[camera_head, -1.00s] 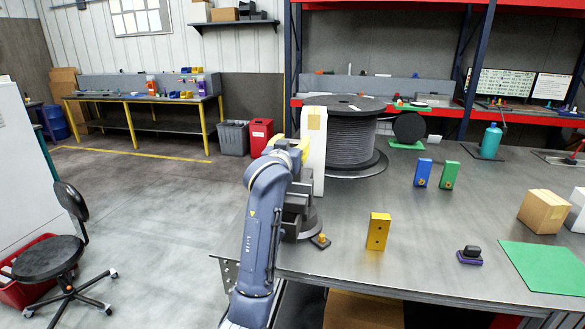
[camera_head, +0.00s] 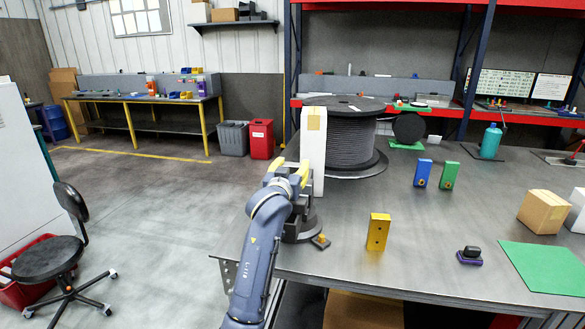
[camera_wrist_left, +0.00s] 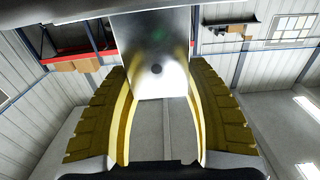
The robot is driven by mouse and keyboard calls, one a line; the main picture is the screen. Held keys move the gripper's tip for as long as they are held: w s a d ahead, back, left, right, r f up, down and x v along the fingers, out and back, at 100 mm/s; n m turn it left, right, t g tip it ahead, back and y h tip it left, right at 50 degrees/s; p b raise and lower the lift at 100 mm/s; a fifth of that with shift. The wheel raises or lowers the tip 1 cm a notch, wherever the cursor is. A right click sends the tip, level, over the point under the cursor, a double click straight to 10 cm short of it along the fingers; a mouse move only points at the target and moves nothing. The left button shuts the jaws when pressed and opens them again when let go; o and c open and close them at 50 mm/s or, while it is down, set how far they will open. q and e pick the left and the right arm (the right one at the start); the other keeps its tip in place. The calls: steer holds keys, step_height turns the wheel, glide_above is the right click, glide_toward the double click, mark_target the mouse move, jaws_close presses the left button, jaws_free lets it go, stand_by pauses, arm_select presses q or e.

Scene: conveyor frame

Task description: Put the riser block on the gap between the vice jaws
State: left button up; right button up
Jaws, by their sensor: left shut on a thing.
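My left gripper (camera_head: 291,170) is at the vice, in front of a tall white box. Its yellow fingers also show in the left wrist view (camera_wrist_left: 162,115), closed on the sides of a grey metal block (camera_wrist_left: 155,60) with a small dark hole, which I take to be the riser block. In the head view the block is mostly hidden by the gripper. The dark grey vice (camera_head: 302,225) stands on the table's left edge, partly behind my left arm. The gap between its jaws is hidden, so I cannot tell whether the block touches them. My right gripper is not in view.
The white box (camera_head: 317,180) and a cable spool (camera_head: 350,140) stand close behind the vice. A yellow block (camera_head: 377,232), a blue block (camera_head: 423,173) and a green block (camera_head: 449,175) stand to the right. The table between them is clear.

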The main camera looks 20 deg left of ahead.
arm_select(q)
steer(key=o, duration=1.5)
steer(key=shift+f, duration=0.15)
steer(key=shift+o, duration=0.2)
steer(key=shift+r, duration=0.2)
steer(key=s, duration=1.2)
steer(key=shift+d, duration=0.3)
